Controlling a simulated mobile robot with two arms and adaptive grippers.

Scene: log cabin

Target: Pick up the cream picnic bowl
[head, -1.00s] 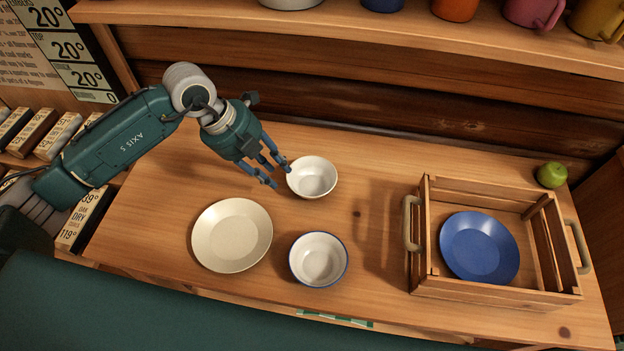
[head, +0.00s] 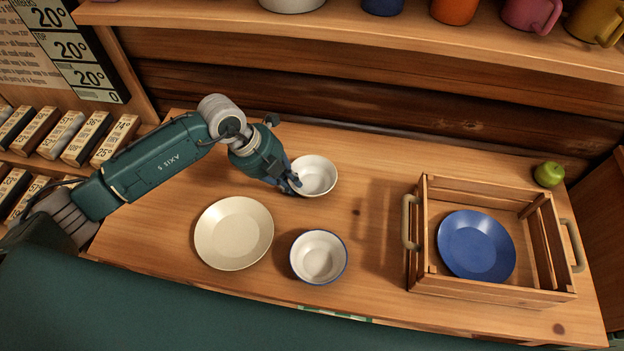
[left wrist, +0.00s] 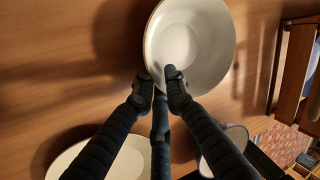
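The cream picnic bowl (head: 318,174) stands upright on the wooden table, behind the blue-rimmed bowl. My left gripper (head: 294,183) is at its left front rim, with the fingers close together. In the left wrist view the cream bowl (left wrist: 195,45) fills the top middle. The dark fingers of my left gripper (left wrist: 162,88) reach its near rim, and one fingertip overlaps the bowl's inside. Whether the fingers press on the rim cannot be told. My right gripper is not in view.
A cream plate (head: 234,233) and a blue-rimmed white bowl (head: 319,257) lie nearer the table's front. A wooden crate (head: 490,289) holding a blue plate (head: 476,246) stands at the right. A green apple (head: 548,174) sits behind it. A shelf with mugs overhangs the back.

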